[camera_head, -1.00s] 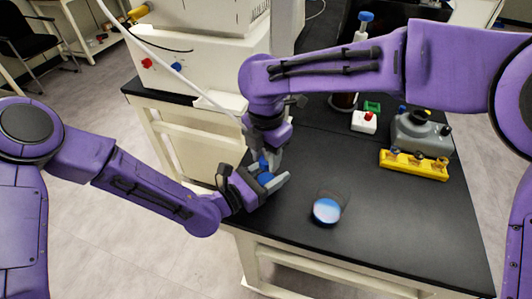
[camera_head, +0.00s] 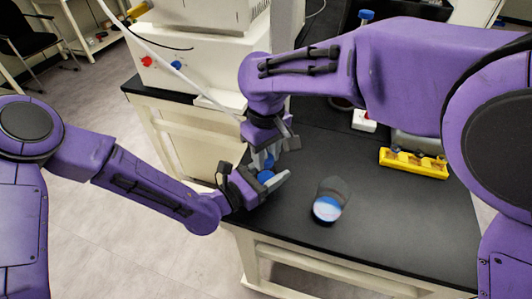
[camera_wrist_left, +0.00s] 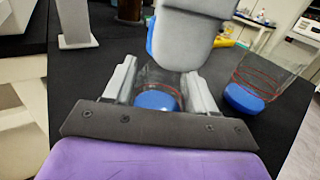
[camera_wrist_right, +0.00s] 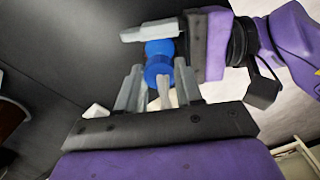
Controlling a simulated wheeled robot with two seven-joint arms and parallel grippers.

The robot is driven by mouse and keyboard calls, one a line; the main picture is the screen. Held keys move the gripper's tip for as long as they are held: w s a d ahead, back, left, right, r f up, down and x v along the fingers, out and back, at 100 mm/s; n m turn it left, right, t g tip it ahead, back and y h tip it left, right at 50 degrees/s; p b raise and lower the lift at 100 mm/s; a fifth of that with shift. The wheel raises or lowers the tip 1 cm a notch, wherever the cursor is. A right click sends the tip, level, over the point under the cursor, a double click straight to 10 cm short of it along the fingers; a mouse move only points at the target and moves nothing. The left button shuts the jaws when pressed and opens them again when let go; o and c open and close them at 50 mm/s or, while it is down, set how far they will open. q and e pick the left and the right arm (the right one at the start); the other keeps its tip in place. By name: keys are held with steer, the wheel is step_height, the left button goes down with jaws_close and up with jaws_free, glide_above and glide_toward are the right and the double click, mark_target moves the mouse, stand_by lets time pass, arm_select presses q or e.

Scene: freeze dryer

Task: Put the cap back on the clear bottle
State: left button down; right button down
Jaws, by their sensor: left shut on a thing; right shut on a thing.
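The clear bottle (camera_wrist_left: 160,78) stands between my left gripper's fingers, blue at its near end, in the left wrist view. My left gripper (camera_head: 268,181) is shut on it above the bench's front left edge. My right gripper (camera_head: 270,157) points down from above and is shut on the blue cap, which shows beside its finger in the left wrist view (camera_wrist_left: 150,36). In the right wrist view, two blue parts (camera_wrist_right: 158,68) sit close together at the fingertips (camera_wrist_right: 158,88). The cap is over the bottle; I cannot tell whether they touch.
Another clear vessel (camera_head: 327,207) with a blue lower part stands on the black bench to the right. A yellow rack (camera_head: 413,163) and a white box with a red button (camera_head: 364,120) are farther back. The bench's front right is clear.

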steer(key=c, duration=0.7)
jaws_free()
steer(key=shift+c, duration=0.2)
steer(key=shift+r, duration=2.25)
steer(key=shift+c, duration=0.2)
